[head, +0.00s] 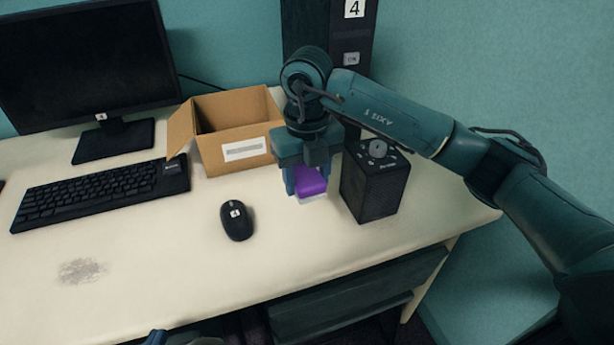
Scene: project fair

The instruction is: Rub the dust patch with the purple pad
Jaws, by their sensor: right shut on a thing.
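The dust patch (81,271) is a grey-brown smudge on the cream desk top at the front left. The purple pad (312,184) has a pale underside and is between the fingers of my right gripper (307,188), which is shut on it and points down. The pad is between the cardboard box and the black speaker, well to the right of the dust patch. I cannot tell whether its underside touches the desk. Only a small part of my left gripper (157,338) shows at the bottom edge, and its fingers cannot be made out.
A black mouse (237,221) lies between the pad and the dust patch. An open cardboard box (235,150), a keyboard (88,196) and a monitor (85,65) stand behind. A black speaker (374,187) is close right of the pad. The desk (150,290) around the dust is clear.

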